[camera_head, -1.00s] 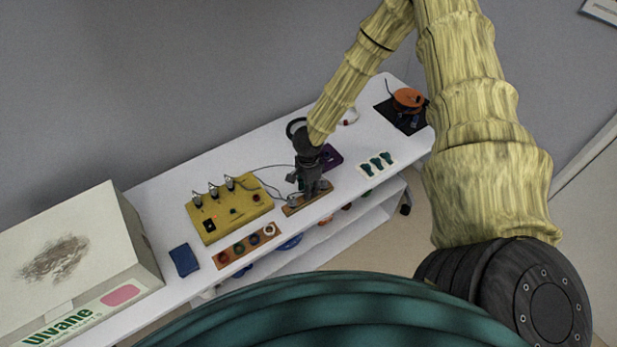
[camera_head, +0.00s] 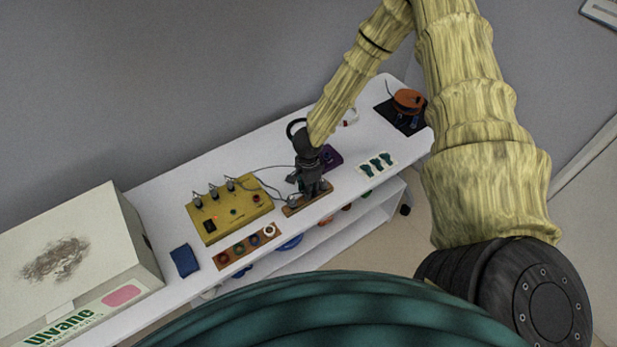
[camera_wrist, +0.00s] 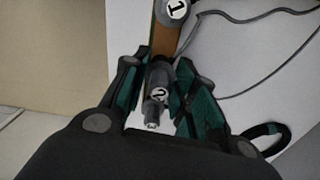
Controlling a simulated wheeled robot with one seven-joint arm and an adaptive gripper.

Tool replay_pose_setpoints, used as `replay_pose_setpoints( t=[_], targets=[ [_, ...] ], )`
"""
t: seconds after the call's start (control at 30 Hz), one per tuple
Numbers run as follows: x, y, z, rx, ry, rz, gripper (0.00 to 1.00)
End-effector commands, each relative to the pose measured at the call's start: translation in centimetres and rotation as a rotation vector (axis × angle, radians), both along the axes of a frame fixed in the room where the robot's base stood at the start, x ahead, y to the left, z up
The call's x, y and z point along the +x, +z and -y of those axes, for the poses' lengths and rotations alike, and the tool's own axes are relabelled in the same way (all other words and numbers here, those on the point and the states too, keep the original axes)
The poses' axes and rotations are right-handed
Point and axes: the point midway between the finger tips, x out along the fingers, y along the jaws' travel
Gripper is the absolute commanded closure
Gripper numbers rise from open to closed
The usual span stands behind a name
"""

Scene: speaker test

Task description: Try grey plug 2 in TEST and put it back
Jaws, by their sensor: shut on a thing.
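Grey plug 2 (camera_wrist: 158,82), marked with a 2, is between the teal-padded fingers of my gripper (camera_wrist: 164,64) in the wrist view. The gripper is shut on it. In the head view my gripper (camera_head: 309,188) is low over the brown wooden rack (camera_head: 292,210) and hides most of the plug. I cannot tell whether the plug still sits in the rack. Grey plug 1 (camera_wrist: 172,10), marked with a 1, stands on the rack at the top of the wrist view. The yellow test box (camera_head: 213,227) stands left of the gripper.
A brown strip (camera_head: 238,254) with several coloured rings lies before the yellow box. A blue item (camera_head: 184,260) and a large carton (camera_head: 80,250) are at left. A purple item (camera_head: 331,157), a white card with teal shapes (camera_head: 376,164) and an orange reel (camera_head: 408,100) lie right. Thin cables run behind the rack.

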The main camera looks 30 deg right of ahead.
Motion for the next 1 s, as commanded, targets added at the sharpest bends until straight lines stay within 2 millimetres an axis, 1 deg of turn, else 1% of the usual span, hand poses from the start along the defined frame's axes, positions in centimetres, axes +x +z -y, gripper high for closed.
replay_pose_setpoints(
  t=[1.0],
  targets=[
    [0.0,-1.4,0.0,0.000,0.000,0.000,0.91]
  ],
)
